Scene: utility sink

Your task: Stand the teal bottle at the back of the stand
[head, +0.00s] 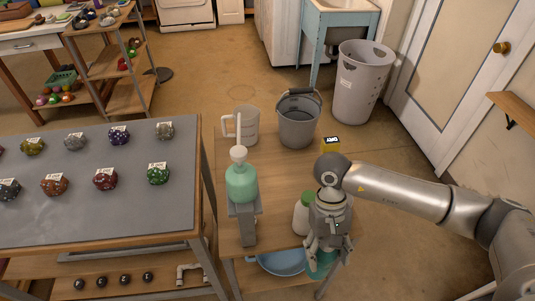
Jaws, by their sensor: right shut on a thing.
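The teal bottle (321,266) is in my right gripper (325,246), which points down with its fingers closed around it. Only a small teal part shows below the fingers, at the front right edge of the wooden stand (278,181). My gripper and wrist hide the rest, and I cannot tell whether its base touches anything. At the back of the stand are a beige measuring jug (247,127) on the left and a grey bucket (298,122) to its right. My left gripper is not in view.
A mint-green pump bottle (241,184) and a grey block-like object (246,226) occupy the stand's left side. A white bottle with a green cap (302,216) is close left of my gripper. The stand's middle is clear.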

